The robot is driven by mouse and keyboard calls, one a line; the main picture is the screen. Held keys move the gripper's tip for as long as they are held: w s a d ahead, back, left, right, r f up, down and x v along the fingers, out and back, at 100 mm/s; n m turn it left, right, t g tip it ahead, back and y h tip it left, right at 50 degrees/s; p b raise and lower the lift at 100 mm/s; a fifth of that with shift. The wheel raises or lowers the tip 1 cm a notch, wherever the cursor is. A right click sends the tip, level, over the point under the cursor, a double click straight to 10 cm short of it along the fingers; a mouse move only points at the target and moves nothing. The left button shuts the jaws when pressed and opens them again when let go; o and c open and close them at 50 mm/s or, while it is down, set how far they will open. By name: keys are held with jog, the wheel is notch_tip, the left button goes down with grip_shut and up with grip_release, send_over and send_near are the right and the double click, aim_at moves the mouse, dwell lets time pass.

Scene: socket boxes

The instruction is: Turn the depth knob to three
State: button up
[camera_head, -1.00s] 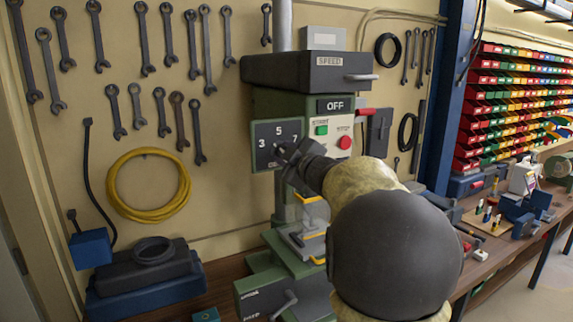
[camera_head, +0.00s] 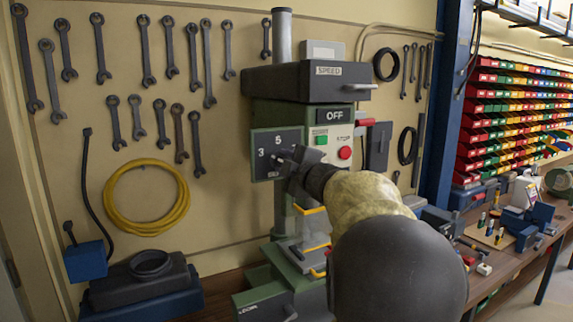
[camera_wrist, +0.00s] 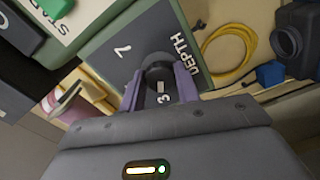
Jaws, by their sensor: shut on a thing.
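The drill press (camera_head: 263,112) stands against the pegboard. Its dark dial plate (camera_head: 262,141) shows 3 at the left and 5 at the top in the head view. The round dark depth knob (camera_wrist: 158,66) sits on this plate, by the word DEPTH in the wrist view. My gripper (camera_wrist: 160,92) is shut on the knob, one finger on each side. The figure 3 and a white mark show between the fingers. In the head view my gripper (camera_head: 289,165) covers most of the knob and the plate's lower right, so the knob's pointer cannot be read.
A green START button (camera_head: 321,140) and a red STOP button (camera_head: 345,153) are just right of the dial. The SPEED housing (camera_head: 310,82) overhangs it. A yellow hose coil (camera_head: 120,228) and wrenches hang left. A cluttered workbench (camera_head: 520,255) runs right.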

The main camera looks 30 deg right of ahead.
jog(key=o, duration=1)
jog(key=shift+a, duration=0.15)
jog(key=s+b, duration=0.1)
jog(key=s, duration=0.4)
jog(key=s+b, duration=0.1)
jog(key=s, duration=1.1)
jog(key=shift+s+d+b, duration=0.25)
jog(key=shift+d+b, duration=0.1)
jog(key=shift+b, duration=0.05)
